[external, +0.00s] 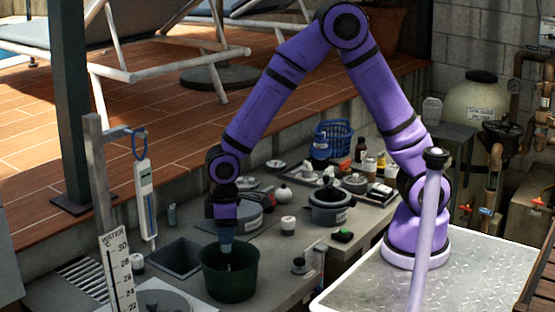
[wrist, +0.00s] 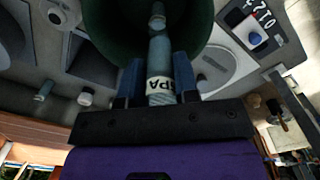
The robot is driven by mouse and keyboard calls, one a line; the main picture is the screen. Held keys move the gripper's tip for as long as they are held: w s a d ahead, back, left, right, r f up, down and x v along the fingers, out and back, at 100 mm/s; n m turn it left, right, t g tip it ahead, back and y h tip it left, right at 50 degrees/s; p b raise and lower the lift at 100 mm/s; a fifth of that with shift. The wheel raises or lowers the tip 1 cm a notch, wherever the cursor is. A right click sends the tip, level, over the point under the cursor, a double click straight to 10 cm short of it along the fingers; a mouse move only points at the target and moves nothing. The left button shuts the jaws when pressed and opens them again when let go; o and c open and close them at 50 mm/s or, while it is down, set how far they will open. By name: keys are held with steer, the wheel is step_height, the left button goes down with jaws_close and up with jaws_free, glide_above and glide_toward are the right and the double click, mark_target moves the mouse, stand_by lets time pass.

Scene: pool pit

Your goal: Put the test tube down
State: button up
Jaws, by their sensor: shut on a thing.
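The test tube (wrist: 160,55) is grey-blue with a white "SPA" label and sits between my gripper's (wrist: 158,75) two blue fingers in the wrist view. My gripper is shut on it. In the external view my gripper (external: 225,238) points down at the mouth of a dark green bucket (external: 230,288). The tube's lower part is hard to make out there against the bucket's dark inside. The bucket also fills the top middle of the wrist view (wrist: 110,35).
A grey square basin (external: 178,258) lies left of the bucket. A black lidded pot (external: 331,207), a small white-lidded jar (external: 288,225) and a hanging thermometer (external: 147,195) stand around it. Crowded bottles and a blue basket (external: 335,138) are farther back on the counter.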

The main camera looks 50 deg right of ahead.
steer(key=shift+f, duration=1.8)
steer(key=shift+f, duration=0.2)
steer(key=o, duration=0.9)
steer(key=shift+r, duration=0.1)
step_height(320, 180, up, 12)
steer(key=shift+r, duration=0.15)
